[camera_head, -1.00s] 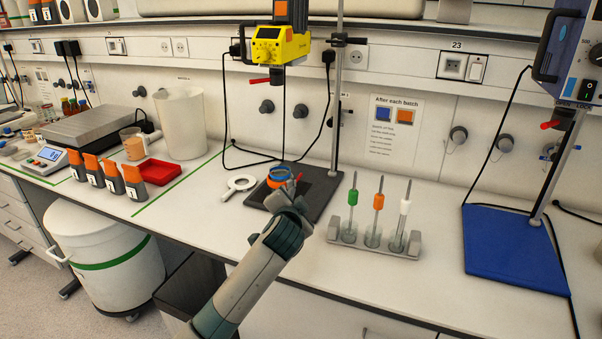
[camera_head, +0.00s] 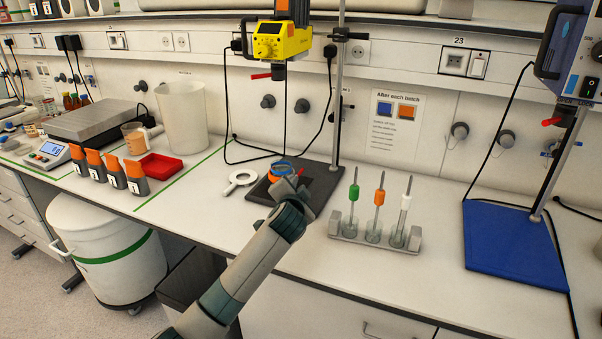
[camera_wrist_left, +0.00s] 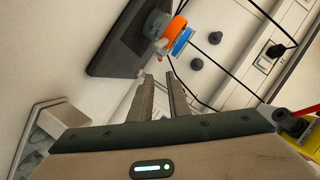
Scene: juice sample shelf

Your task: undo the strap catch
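A strapped vessel with a blue ring and an orange band (camera_head: 281,167) stands on the dark base plate (camera_head: 320,190) of the yellow stirrer's stand. In the left wrist view its orange band (camera_wrist_left: 172,32) and blue ring show beyond the fingertips, with a small reddish part on its near side; I cannot tell whether that is the strap catch. My left gripper (camera_head: 294,186) is in front of the vessel and partly hides it in the head view. In the wrist view its fingers (camera_wrist_left: 160,76) are apart with nothing between them, short of the vessel. My right gripper is not in view.
The yellow stirrer (camera_head: 277,45) hangs above the plate on a rod. A white ring-shaped item (camera_head: 239,181) lies left of the plate. A rack (camera_head: 375,238) with green, orange and white-capped probes stands to the right. Orange-topped bottles (camera_head: 115,171) and a red tray (camera_head: 161,167) are left.

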